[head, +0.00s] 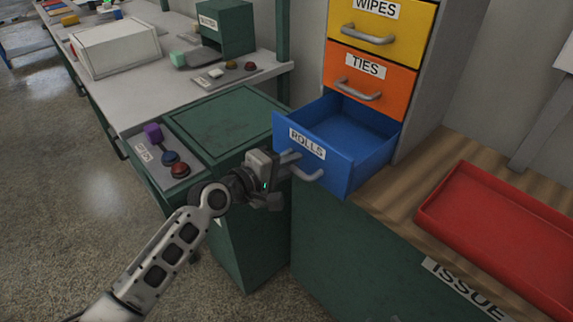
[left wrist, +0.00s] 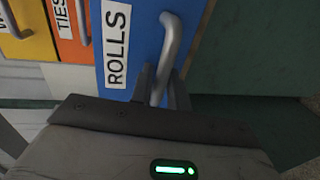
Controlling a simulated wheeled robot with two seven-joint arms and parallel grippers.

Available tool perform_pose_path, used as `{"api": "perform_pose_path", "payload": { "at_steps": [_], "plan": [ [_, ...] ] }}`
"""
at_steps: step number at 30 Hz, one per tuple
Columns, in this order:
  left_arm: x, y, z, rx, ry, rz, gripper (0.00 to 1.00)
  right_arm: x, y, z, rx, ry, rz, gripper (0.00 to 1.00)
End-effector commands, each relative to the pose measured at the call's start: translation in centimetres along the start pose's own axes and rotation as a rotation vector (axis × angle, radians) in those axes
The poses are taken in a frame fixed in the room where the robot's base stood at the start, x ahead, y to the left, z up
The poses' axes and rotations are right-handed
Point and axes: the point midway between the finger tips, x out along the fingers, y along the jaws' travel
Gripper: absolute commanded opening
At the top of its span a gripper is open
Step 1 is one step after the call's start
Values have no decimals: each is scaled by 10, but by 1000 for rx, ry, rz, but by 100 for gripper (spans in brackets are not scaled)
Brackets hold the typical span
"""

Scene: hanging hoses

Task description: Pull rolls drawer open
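The blue rolls drawer (head: 345,172) is the lowest of the cabinet's drawers in view. It stands pulled out, and its inside looks empty. Its front carries a ROLLS label (head: 307,144) and a grey bar handle (head: 309,176). My left gripper (head: 288,167) is at the left part of this handle. In the left wrist view the handle (left wrist: 171,45) runs down between my left gripper's two fingers (left wrist: 160,90), which are closed around it. The blue drawer front (left wrist: 133,40) fills the area beyond. My right gripper is not in view.
Above are a shut orange TIES drawer (head: 368,75) and a shut yellow WIPES drawer (head: 380,30). A red tray (head: 470,180) lies on the wooden top at the right. A green cabinet (head: 235,120) and a grey bench (head: 130,90) stand left. Open floor (head: 60,190) lies at the far left.

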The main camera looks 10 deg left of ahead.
Motion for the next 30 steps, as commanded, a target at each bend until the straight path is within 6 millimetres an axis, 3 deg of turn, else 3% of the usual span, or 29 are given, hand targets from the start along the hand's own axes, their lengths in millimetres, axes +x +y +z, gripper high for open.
{"api": "perform_pose_path", "payload": {
  "at_steps": [5, 8, 21, 30],
  "plan": [
    [-12, -1, -1, -1, 1, -1, 17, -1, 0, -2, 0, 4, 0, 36],
    [-30, -1, 0, 2, 0, -3, 17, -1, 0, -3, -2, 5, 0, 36],
    [-131, -2, 1, 2, -1, -4, 17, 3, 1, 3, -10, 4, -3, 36],
    [-159, 0, 0, 1, -1, -1, 17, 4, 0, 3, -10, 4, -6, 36]
  ]
}}
